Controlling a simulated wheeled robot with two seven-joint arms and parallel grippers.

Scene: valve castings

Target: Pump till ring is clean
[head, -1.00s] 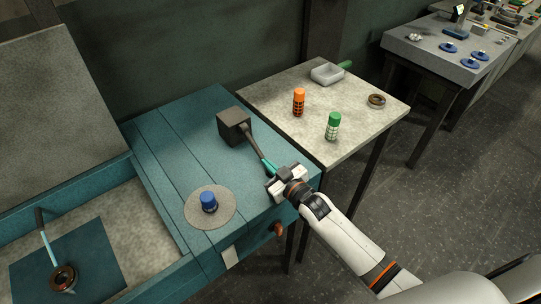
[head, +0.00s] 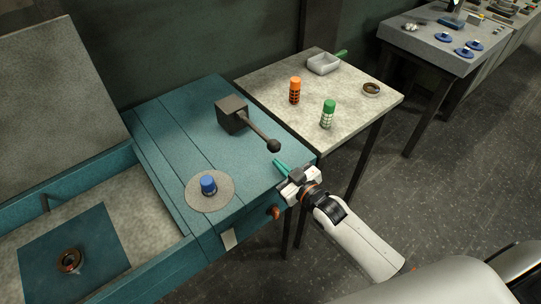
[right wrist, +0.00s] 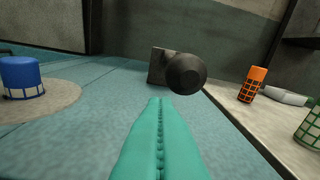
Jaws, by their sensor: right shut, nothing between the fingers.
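The pump (head: 232,113) is a dark block on the teal cabinet top, with a lever ending in a round black knob (head: 274,146). My right gripper (head: 281,165) is shut and empty, just in front of the knob and apart from it. In the right wrist view the knob (right wrist: 186,75) shows beyond the closed teal fingers (right wrist: 160,105). The brownish ring (head: 70,260) lies on a dark teal mat (head: 95,236) in the basin at left. A short spout (head: 45,203) shows behind it, with no stream visible. Whether the ring is clean is too small to tell. My left gripper is out of view.
A blue capped container (head: 208,185) stands on a round grey disc (head: 222,204) on the cabinet. The side table (head: 300,70) holds an orange bottle (head: 295,90), a green bottle (head: 328,114), a grey tray (head: 323,64) and another ring (head: 371,89).

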